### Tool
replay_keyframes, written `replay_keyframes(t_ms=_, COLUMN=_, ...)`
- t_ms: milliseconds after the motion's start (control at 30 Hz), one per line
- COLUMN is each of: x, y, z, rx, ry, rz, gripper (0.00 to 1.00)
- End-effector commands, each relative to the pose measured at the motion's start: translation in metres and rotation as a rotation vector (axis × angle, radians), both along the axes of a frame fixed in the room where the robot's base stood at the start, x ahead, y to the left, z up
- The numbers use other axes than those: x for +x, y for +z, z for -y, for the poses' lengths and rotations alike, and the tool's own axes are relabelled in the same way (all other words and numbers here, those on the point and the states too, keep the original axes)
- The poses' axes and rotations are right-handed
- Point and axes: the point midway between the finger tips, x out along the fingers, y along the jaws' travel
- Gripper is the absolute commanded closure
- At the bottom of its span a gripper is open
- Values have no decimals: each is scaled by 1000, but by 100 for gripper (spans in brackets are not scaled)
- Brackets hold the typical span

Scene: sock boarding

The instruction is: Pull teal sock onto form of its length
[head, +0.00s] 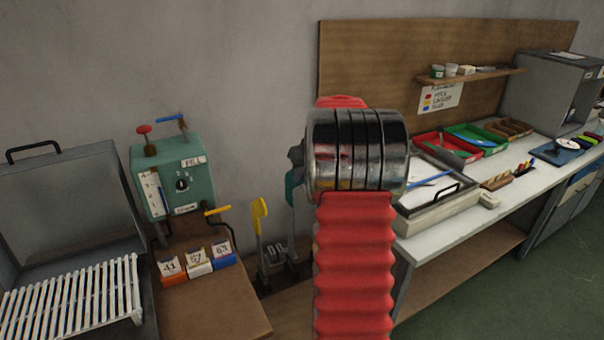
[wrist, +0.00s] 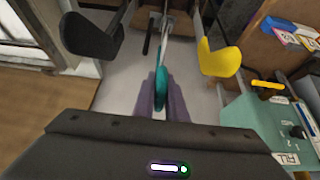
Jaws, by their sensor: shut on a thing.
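The teal sock (wrist: 161,88) is between the two fingers of my gripper (wrist: 161,100) in the wrist view, seen nearly edge-on. The gripper is shut on it. A thin pale upright edge (wrist: 164,38) with some teal by it stands just beyond; I cannot tell whether the sock is around it or beside it. A black form (wrist: 90,36) is on the left and a yellow form (wrist: 218,58) on the right, both apart from the fingers. In the head view the yellow form (head: 260,217) stands left of my arm, and a bit of teal (head: 291,188) shows beside the arm; my fingers are hidden there.
A green machine (head: 181,175) with a crank stands left of the forms. Number cards 41, 57 and 63 (head: 198,263) stand on coloured blocks before it. A lidded grey unit with white slats (head: 75,290) is far left. A workbench (head: 440,228) with trays is right.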

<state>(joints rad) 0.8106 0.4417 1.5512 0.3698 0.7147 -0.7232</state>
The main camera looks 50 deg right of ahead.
Motion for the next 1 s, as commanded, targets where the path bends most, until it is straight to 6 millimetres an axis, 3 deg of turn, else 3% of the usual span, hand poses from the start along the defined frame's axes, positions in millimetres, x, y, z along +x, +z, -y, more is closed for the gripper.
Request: replay_keyframes(t_ms=1000, x=0, y=-18, z=0, rx=1, ry=0, rz=0, gripper=100)
